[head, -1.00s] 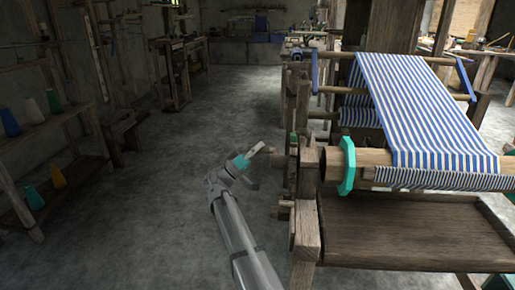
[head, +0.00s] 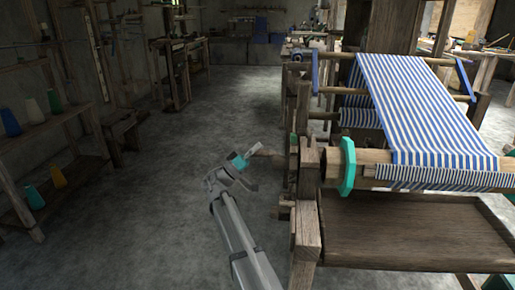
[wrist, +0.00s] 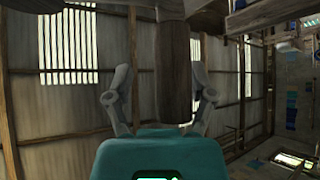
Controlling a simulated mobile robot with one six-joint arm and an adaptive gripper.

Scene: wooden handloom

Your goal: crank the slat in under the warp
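The wooden crank handle (wrist: 175,75) stands between the two fingers of my gripper (wrist: 160,95) in the wrist view. A gap shows at the left finger, and the right finger is close to the handle. My gripper (head: 254,167) is left of the loom's front post in the head view, with the handle (head: 270,153) partly hidden there. The striped blue-and-white warp (head: 420,110) runs down to the wooden beam (head: 375,157) with its teal end disc (head: 347,165). The slat (head: 369,172) lies along the beam's front, mostly covered by a striped band.
The loom's wooden post (head: 307,205) stands just right of my gripper. A wooden tray (head: 400,230) is below the beam. Open concrete floor (head: 190,210) lies to the left, and a shelf with yarn cones (head: 57,176) stands at the far left.

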